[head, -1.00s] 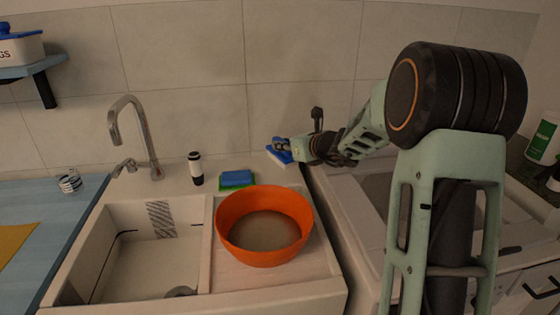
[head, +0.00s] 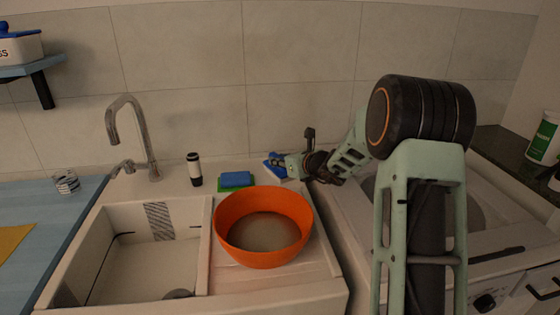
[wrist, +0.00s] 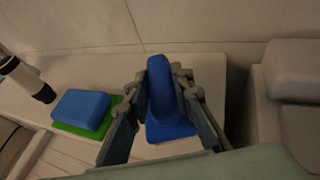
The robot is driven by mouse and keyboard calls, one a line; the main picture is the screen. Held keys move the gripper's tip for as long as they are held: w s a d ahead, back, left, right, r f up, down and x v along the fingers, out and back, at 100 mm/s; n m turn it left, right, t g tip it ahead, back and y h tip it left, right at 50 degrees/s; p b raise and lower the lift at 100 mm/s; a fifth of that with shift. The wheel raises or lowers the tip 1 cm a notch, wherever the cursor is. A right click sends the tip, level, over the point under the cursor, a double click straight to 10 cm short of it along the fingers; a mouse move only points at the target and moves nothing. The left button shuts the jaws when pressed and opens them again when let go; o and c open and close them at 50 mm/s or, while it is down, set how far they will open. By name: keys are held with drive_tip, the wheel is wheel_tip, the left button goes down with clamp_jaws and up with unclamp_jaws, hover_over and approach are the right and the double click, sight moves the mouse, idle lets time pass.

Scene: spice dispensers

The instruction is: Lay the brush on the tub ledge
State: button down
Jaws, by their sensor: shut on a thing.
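The blue brush (wrist: 160,95) stands between the two fingers of my gripper (wrist: 163,82) in the wrist view, with its raised handle gripped and its wider blue base below. In the head view the brush (head: 271,171) shows blue with a pale underside, at the back right of the sink unit. My gripper (head: 284,163) reaches it from the right. The pale tub ledge (head: 214,166) runs behind the basin along the wall. The brush is at or just above its right end; I cannot tell whether it touches. The brush's underside is mostly hidden in the wrist view.
A blue and green sponge (head: 236,180) lies left of the brush, with a black-and-white bottle (head: 194,169) beyond it. An orange bowl (head: 240,250) stands in front. The tap (head: 140,135) is farther left. The tiled wall (head: 300,60) rises close behind.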

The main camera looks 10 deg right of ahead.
drive_tip(key=c, duration=1.7)
unclamp_jaws()
drive_tip(key=shift+r+p, duration=0.15)
drive_tip(key=shift+p, duration=0.15)
drive_tip(key=v, duration=1.2)
